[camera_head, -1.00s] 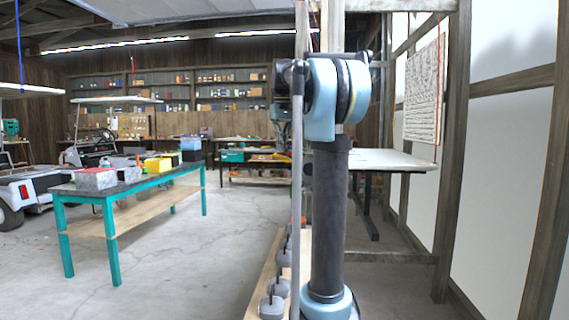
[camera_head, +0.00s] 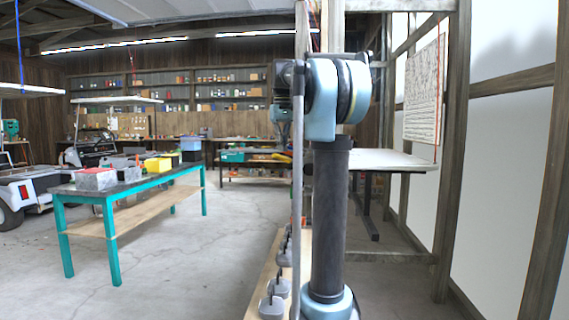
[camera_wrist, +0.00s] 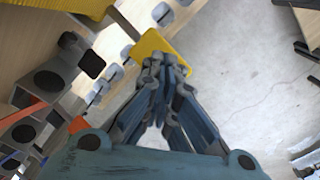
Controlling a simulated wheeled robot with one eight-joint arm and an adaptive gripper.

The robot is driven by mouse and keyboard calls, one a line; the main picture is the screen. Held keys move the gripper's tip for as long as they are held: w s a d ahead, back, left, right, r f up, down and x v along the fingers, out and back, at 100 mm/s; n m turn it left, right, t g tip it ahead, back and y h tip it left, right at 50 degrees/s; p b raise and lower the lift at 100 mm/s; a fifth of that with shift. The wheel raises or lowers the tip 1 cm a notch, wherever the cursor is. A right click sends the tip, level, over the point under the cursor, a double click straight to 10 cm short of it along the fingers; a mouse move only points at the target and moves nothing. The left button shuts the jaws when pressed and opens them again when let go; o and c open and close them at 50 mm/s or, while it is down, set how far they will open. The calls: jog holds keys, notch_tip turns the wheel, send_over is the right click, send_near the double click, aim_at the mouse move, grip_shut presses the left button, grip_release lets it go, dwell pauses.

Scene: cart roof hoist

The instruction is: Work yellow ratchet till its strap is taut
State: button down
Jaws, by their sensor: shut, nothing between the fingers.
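In the wrist view my gripper (camera_wrist: 166,68) is shut with nothing between its fingers. Its tips lie at the lower edge of a yellow handle-like piece (camera_wrist: 152,43), likely the yellow ratchet's; I cannot tell whether they touch it. A grey bar runs from this piece up left toward a wider yellow piece (camera_wrist: 70,6) at the top edge, which is cut off. The strap cannot be made out clearly, so its tension cannot be told. In the head view my arm hides the gripper and the yellow ratchet.
An orange piece (camera_wrist: 78,125) lies near my gripper. A green-legged table (camera_head: 112,240) stands left. Concrete floor (camera_head: 190,270) between is clear.

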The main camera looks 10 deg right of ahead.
jog(key=shift+w+a+f, duration=0.1)
jog(key=shift+a+f, duration=0.05)
jog(key=shift+f, duration=1.55)
jog(key=shift+a+f, duration=0.15)
jog(key=shift+f, duration=1.5)
jog(key=shift+d+r, duration=0.15)
jog(key=shift+r, duration=1.55)
jog(key=shift+d+r, duration=0.15)
jog(key=shift+r, duration=1.55)
notch_tip(320, 180, up, 6)
jog(key=shift+s+a, duration=0.1)
jog(key=shift+s, duration=0.1)
